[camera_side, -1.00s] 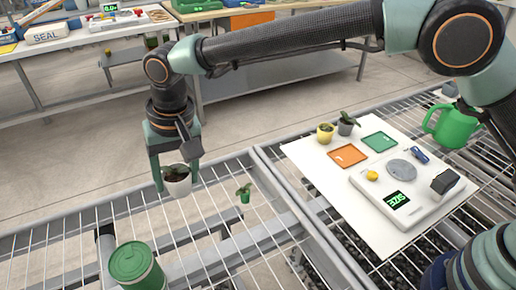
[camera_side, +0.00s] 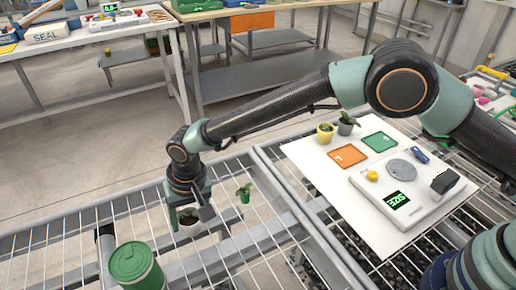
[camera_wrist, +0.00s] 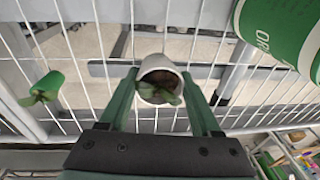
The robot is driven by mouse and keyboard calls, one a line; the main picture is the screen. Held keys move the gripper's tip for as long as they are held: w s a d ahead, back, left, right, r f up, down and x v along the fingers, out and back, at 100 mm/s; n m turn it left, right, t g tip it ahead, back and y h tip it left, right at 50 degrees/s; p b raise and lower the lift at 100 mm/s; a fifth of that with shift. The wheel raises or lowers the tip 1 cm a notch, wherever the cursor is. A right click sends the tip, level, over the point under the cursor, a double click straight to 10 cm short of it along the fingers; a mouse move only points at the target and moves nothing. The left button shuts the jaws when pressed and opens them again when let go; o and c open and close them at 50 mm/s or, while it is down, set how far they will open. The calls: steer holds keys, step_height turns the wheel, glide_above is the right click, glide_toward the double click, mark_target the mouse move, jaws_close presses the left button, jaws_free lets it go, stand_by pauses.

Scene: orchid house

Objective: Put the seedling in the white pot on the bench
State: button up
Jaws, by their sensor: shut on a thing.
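The white pot (camera_side: 189,216) with a small leafy seedling is between the fingers of my gripper (camera_side: 187,220), which are shut on it. In the wrist view the white pot (camera_wrist: 160,66) shows dark soil and green leaves, with one finger of my gripper (camera_wrist: 160,82) on each side. The pot is low, at or just above the wire bench (camera_side: 75,235); I cannot tell whether it touches. In the side view the fingers and wrist hide part of it.
A small green pot with a seedling (camera_side: 245,196) stands just right of my gripper. A green can (camera_side: 137,270) stands nearer the camera. On the right, a white board (camera_side: 375,230) holds a scale (camera_side: 405,200), coloured trays, and yellow and grey pots.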

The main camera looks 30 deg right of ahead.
steer(key=shift+f, duration=0.1)
steer(key=o, duration=1.4)
